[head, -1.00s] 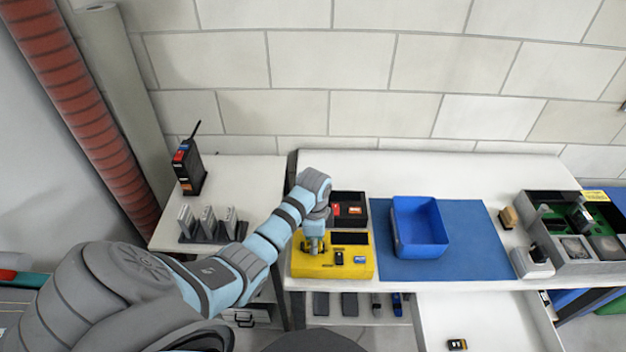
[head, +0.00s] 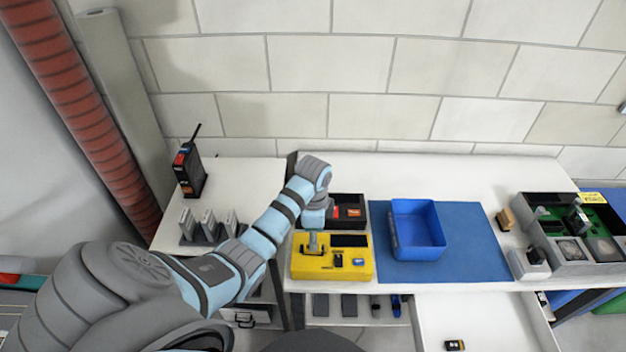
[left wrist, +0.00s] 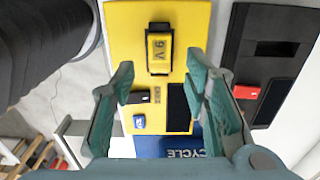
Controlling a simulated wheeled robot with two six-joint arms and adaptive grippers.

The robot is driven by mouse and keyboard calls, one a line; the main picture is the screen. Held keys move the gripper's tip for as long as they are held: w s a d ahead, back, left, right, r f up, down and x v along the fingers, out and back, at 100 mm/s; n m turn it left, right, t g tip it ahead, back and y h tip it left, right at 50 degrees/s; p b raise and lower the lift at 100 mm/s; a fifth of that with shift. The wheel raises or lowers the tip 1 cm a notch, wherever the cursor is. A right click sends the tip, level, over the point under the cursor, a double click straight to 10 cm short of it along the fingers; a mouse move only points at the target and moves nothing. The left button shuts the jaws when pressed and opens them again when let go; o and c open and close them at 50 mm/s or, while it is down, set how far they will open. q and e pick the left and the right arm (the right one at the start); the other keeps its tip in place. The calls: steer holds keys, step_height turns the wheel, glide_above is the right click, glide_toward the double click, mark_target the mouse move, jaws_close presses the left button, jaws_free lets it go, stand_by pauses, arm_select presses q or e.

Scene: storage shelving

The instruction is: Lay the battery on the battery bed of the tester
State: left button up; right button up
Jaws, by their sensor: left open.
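The yellow tester (head: 300,268) stands on the left part of the bench; it also fills the middle of the left wrist view (left wrist: 122,30). The battery (left wrist: 159,50), a block with a yellow "9 V" face and dark ends, lies flat at one end of the tester. The bed under it is mostly hidden. My left gripper (head: 313,238) is above that end of the tester. In the left wrist view its two green fingers (left wrist: 160,78) are spread wide, with nothing between them, and the battery lies beyond the tips. My right gripper is not in view.
The tester carries a dark display (head: 350,240), a black part (head: 338,259) and a blue button (head: 359,262). A blue bin (head: 418,253) stands on a blue mat (head: 480,240) to the right. An open drawer (head: 490,325) juts out in front.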

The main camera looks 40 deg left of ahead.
arm_select(q)
step_height(320, 180, up, 8)
steer(key=p, duration=0.1)
steer(key=shift+f, duration=0.15)
